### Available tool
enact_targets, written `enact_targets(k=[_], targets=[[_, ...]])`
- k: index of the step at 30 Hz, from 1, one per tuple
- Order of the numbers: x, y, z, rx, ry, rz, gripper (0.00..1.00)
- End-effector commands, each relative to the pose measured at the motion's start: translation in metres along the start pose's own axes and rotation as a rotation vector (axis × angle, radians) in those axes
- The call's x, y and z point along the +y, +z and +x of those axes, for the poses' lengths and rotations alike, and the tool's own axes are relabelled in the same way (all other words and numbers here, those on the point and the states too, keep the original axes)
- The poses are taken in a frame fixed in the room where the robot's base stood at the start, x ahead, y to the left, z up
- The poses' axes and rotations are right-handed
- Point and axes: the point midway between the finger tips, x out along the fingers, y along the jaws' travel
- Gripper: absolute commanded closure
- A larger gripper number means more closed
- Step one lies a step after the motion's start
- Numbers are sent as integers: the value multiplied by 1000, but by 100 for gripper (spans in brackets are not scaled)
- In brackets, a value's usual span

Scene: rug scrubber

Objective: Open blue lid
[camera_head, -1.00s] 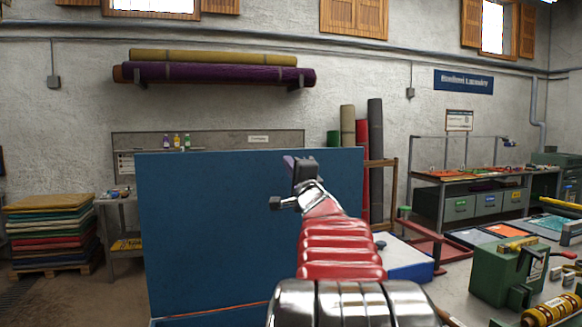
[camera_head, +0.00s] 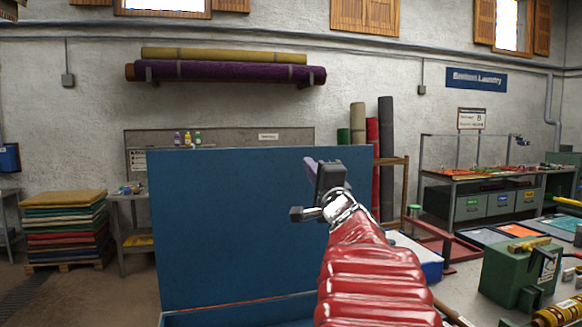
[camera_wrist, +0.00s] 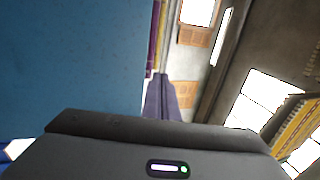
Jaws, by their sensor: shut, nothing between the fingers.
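The blue lid (camera_head: 235,225) is a large flat panel standing upright in the head view, its top edge level. A blue rim (camera_head: 245,317) runs along its foot at the bottom of the view. My gripper (camera_head: 309,165) is raised in front of the lid's upper right part, its purplish fingers closed and empty. In the wrist view the lid (camera_wrist: 70,60) fills the left side, and the closed fingers (camera_wrist: 161,96) lie just right of its edge. I cannot tell whether they touch it. My red arm hides the lid's lower right part.
A green machine (camera_head: 520,272) and tools lie on the bench at the right. A pallet of folded rugs (camera_head: 65,230) stands at the left. Rolled rugs (camera_head: 386,160) stand behind the lid's right edge. The floor left of the lid looks clear.

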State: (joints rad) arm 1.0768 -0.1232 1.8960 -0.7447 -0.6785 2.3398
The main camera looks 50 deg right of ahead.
Motion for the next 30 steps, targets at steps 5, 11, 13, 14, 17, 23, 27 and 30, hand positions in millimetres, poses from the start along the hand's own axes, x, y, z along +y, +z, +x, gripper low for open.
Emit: enact_targets(k=[5,11,13,14,17,23,27,30], targets=[[-8,1,-23,-1,-2,-1,100],[-12,1,-37,-1,0,0,100],[-12,1,-38,-1,0,0,100],[-12,1,-39,-2,0,0,100],[-12,1,-39,-2,0,0,100],[-12,2,-39,-2,1,0,100],[-8,10,-37,-4,10,-24,100],[0,24,-35,-6,31,-69,100]])
